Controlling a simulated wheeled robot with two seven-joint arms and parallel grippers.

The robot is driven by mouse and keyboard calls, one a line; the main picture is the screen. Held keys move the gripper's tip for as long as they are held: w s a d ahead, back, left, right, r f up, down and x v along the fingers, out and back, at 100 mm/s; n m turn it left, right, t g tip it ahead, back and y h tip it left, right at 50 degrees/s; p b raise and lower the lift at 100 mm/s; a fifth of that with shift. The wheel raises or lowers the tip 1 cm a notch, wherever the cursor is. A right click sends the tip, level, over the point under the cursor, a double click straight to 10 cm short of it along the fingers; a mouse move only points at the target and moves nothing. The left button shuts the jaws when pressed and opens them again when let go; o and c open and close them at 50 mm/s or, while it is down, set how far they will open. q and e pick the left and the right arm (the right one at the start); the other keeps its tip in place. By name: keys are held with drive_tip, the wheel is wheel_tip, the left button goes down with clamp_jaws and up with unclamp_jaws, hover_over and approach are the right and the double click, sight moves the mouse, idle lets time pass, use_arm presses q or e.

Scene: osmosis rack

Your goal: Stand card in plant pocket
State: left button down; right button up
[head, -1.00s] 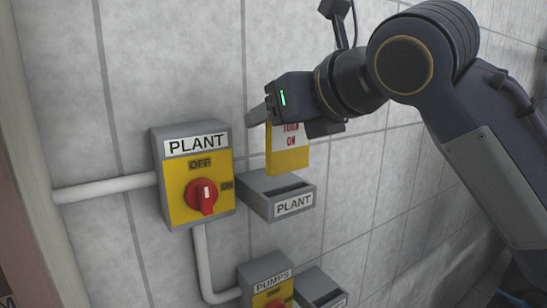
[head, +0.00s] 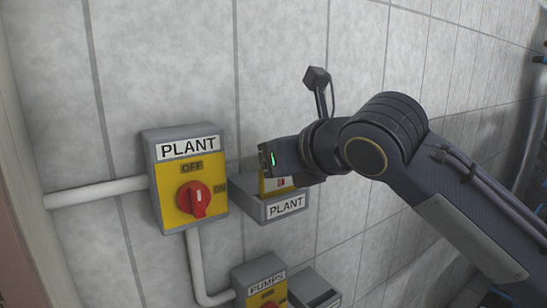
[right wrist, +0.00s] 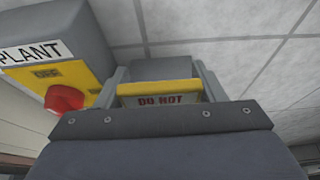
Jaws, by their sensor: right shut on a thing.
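The plant pocket (head: 257,210) is a grey wall box labelled PLANT, just right of the PLANT switch box. My right gripper (head: 268,170) is right above its opening, shut on the yellow and white card (head: 269,187). In the head view the card's lower part is hidden behind the pocket's front wall, so it appears to be inside, roughly upright. In the right wrist view the card (right wrist: 160,88) sits between the two fingers, with "DO NOT" in red lettering. The left gripper is in neither view.
The PLANT switch box (head: 163,200) with its red knob (head: 194,199) is close on the left. A PUMPS switch box (head: 262,280) and another grey pocket (head: 313,287) are below. Grey conduit (head: 95,192) runs along the tiled wall. The wall to the right is bare.

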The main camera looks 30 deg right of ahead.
drive_tip(key=o, duration=1.1)
drive_tip(key=shift+f, duration=0.1)
drive_tip(key=shift+c, duration=0.2)
drive_tip(key=shift+r, duration=0.3)
drive_tip(key=shift+s, duration=0.4)
drive_tip(key=a+b+v, duration=0.1)
drive_tip(key=v, duration=1)
drive_tip(key=shift+d+b, duration=0.3)
drive_tip(key=shift+d, duration=0.15)
drive_tip(key=shift+s, duration=0.1)
